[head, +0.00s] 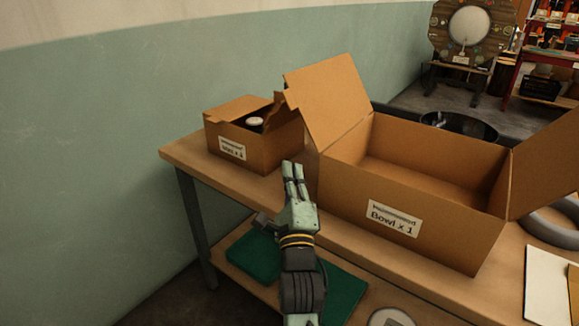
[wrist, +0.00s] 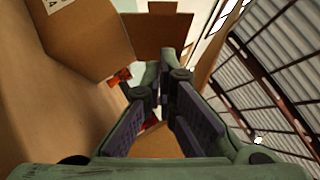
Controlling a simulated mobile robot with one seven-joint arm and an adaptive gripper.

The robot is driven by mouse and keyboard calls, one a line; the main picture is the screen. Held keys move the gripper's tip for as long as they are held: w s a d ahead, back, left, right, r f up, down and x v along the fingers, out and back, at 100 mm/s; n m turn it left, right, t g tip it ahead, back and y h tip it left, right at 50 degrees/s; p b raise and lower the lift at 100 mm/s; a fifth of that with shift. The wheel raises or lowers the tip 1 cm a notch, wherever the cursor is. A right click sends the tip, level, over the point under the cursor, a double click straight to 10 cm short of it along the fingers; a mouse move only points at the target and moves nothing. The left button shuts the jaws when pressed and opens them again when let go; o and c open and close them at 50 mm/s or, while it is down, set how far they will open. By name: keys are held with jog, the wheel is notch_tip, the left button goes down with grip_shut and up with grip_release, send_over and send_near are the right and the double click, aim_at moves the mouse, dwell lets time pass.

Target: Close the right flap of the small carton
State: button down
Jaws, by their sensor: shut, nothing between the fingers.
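The small carton (head: 262,150) stands at the far left end of the table, with a white label on its front. Its left flap (head: 232,108) lies nearly flat over the top. Its right flap (head: 286,106) stands raised, partly against the large carton's flap. A round white-topped item (head: 254,122) shows in the opening between them. My gripper (head: 293,168) is shut and empty, its fingertips pointing up just in front of the small carton's right side. The wrist view shows the gripper's fingers (wrist: 160,88) close up, with cardboard around them; I cannot tell which carton each piece belongs to.
A large open carton (head: 400,180) labelled "Bowl x 1" stands close to the right, its left flap (head: 327,98) leaning toward the small carton. A black round bowl (head: 460,125) is behind it. The table edge (head: 195,168) is bare at left.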

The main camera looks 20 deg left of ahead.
jog(key=w+a+r+p, duration=0.1)
jog(key=w+a, duration=0.1)
jog(key=w+a+r+p, duration=0.1)
jog(key=w+r, duration=0.1)
jog(key=w, duration=0.1)
jog(key=w+a+r+p, duration=0.1)
jog(key=w+a+r, duration=0.1)
jog(key=shift+w+a, duration=0.25)
jog(key=shift+a, duration=0.05)
jog(key=shift+a+r+p, duration=0.2)
jog(key=shift+p, duration=0.2)
jog(key=shift+d+n, duration=0.15)
jog(key=shift+n, duration=0.15)
